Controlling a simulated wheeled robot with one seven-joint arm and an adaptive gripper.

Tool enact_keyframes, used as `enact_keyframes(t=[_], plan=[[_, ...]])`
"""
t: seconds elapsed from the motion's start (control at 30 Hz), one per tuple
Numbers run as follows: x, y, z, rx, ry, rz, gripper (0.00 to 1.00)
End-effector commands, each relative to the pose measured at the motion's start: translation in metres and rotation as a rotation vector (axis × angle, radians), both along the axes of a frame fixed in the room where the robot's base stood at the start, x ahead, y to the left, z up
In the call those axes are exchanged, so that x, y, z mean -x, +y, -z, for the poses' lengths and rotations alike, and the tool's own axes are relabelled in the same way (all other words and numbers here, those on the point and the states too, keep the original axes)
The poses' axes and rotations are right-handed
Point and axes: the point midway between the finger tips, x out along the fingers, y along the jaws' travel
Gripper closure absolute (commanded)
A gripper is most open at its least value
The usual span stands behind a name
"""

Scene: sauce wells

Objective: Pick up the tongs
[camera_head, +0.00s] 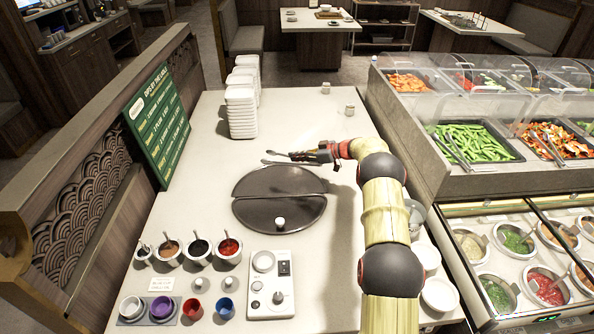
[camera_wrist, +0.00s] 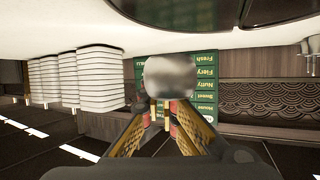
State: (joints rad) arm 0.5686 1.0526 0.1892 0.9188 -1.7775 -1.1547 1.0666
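Dark metal tongs (camera_head: 280,154) stick out to the left from my gripper (camera_head: 322,153) in the head view, with their ends slightly apart. My gripper is closed around their near part and seems to hold them above the counter, just behind the round dark lid. In the wrist view my gripper (camera_wrist: 166,112) has its fingers drawn close together. A blurred grey shape (camera_wrist: 170,80) lies right beyond the fingertips, probably the tongs seen end-on. The exact contact is hard to make out.
The round dark split lid (camera_head: 280,190) lies below my gripper. White stacked containers (camera_head: 242,105) stand behind left, beside a green menu board (camera_head: 158,125). Sauce pots (camera_head: 200,250) and a control panel (camera_head: 271,285) fill the front. A food bar (camera_head: 480,185) borders the right.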

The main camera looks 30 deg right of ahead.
Motion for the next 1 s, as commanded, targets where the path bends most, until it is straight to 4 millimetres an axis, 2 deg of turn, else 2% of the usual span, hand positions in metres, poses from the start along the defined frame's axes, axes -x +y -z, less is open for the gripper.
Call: enact_keyframes(t=[0.2,0.4,0.7,1.0], plan=[[-0.03,-0.011,-0.01,0.0,0.003,-0.002,1.0],[-0.051,-0.019,-0.02,0.0,0.003,-0.002,1.0],[-0.066,-0.026,-0.027,-0.002,0.004,-0.003,1.0],[-0.07,-0.027,-0.029,-0.002,0.005,-0.001,1.0]])
